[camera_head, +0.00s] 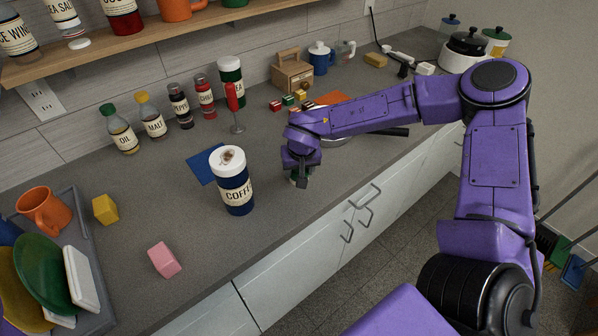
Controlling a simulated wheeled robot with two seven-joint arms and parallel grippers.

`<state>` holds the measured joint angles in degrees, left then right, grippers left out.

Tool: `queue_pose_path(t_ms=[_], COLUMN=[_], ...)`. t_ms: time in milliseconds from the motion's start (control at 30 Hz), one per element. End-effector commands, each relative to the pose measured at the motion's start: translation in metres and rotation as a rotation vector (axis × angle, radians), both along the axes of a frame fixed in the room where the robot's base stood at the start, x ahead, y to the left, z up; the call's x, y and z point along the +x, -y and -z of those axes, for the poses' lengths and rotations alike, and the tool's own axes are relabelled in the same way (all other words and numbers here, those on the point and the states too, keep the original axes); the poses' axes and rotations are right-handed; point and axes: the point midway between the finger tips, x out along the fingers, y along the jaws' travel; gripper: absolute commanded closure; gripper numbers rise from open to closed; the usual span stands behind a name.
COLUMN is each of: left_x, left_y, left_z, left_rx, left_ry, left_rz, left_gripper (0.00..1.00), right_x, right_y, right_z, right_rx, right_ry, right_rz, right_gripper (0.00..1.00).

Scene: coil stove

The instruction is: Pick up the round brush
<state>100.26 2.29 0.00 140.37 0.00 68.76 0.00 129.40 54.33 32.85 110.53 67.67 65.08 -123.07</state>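My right gripper (301,178) is low over the front edge of the counter, right of the coffee canister, with its fingers pointing down. A small green and pale object (295,178) shows at its fingers, mostly hidden by them; it may be the round brush, but I cannot tell for sure. I cannot tell whether the fingers are apart or closed on it. My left gripper is out of view.
The coffee canister (233,182) stands left of the gripper on a blue cloth's near side (203,166). A pan (338,139) is partly hidden behind my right arm. A red-handled utensil (233,97) stands behind. The front-left counter holds a pink block (164,260).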

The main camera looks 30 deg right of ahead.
Motion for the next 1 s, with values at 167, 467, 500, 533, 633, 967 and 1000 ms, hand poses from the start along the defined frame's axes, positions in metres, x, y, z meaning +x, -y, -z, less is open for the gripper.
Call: queue_pose_path(t_ms=[167, 467, 500, 533, 633, 967, 1000], left_x=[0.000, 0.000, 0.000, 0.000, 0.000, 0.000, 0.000], left_y=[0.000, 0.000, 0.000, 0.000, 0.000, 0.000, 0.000], left_z=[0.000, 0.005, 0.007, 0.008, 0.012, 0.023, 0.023], left_rx=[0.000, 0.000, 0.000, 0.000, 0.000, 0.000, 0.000], left_ry=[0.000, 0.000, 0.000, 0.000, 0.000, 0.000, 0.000], left_rz=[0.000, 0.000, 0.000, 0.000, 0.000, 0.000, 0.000], left_gripper=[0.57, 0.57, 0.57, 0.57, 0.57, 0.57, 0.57], right_x=[0.000, -0.013, -0.022, -0.029, -0.053, -0.120, -0.124], right_y=[0.000, -0.007, -0.011, -0.014, -0.024, -0.053, -0.055], right_z=[-0.002, -0.050, -0.062, -0.070, -0.095, -0.126, -0.127], right_rx=[0.000, 0.003, 0.002, 0.002, 0.001, 0.000, 0.000], right_ry=[0.000, 0.008, 0.009, 0.009, 0.007, 0.002, 0.001], right_rz=[0.001, -0.002, -0.003, -0.002, -0.003, -0.001, -0.001], right_gripper=[0.75, 0.75, 0.75, 0.75, 0.75, 0.75, 0.75])
